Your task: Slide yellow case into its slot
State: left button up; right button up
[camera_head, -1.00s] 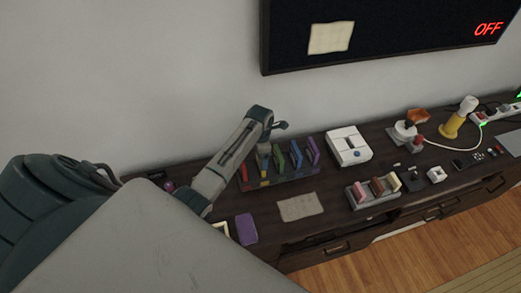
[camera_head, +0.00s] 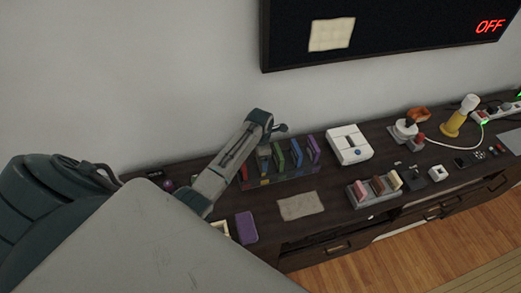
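My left gripper (camera_head: 264,160) points down at the rack between the red and green cases. Its fingers are small and dark, and I cannot tell whether they are shut. The yellow case is not clearly visible; the gripper covers much of that slot. My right gripper is not in view.
A purple case (camera_head: 246,228) lies flat near the front edge, beside a pale item partly hidden by my body. A beige sheet (camera_head: 300,206) lies before the rack. A white device (camera_head: 349,145) and a grey holder (camera_head: 374,194) stand to the right.

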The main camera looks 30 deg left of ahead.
pick_arm(q)
jog(key=shift+f+b, duration=0.35)
jog(key=shift+f, duration=0.4)
jog(key=o, duration=0.9)
notch_tip(320, 180, up, 10)
jog(key=shift+f+b, duration=0.1)
jog(key=shift+b, duration=1.15)
jog(key=shift+r, duration=0.55)
